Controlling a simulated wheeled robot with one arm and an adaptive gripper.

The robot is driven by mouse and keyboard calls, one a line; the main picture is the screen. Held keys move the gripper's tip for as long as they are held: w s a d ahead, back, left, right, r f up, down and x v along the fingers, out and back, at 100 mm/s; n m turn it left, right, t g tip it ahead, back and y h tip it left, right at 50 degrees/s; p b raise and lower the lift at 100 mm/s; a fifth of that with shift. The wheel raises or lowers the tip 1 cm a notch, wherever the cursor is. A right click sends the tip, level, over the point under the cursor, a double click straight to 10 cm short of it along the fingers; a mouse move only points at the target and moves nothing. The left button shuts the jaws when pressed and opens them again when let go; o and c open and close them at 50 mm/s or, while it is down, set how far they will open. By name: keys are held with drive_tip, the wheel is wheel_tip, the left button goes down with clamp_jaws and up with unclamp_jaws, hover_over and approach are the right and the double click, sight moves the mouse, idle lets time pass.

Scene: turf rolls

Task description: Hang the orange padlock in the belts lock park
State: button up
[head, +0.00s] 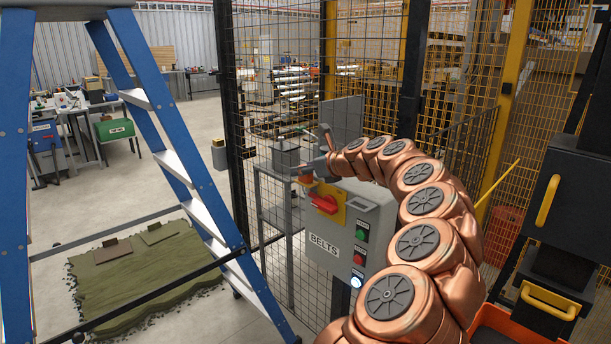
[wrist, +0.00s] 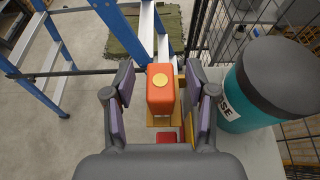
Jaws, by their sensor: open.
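The grey control box labelled BELTS (head: 324,245) carries a red rotary handle (head: 323,203) on a yellow plate (head: 338,213). The orange padlock (wrist: 160,95) has a round yellow disc on its face. It lies between the spread fingers of my gripper (wrist: 160,92), with gaps at both sides. In the head view, a small patch of the padlock (head: 305,179) shows below my gripper, just above and left of the red handle. Its shackle is hidden, so I cannot tell what it hangs on. A lock park is not clearly distinguishable from the yellow plate.
A blue stepladder (head: 185,150) stands at the left. A turf mat (head: 140,262) lies on the floor. A teal cylinder with a dark lid (wrist: 240,98) stands close to my gripper on the right of the wrist view. Mesh fencing (head: 265,100) rises behind the box.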

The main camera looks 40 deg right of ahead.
clamp_jaws()
idle(0.4)
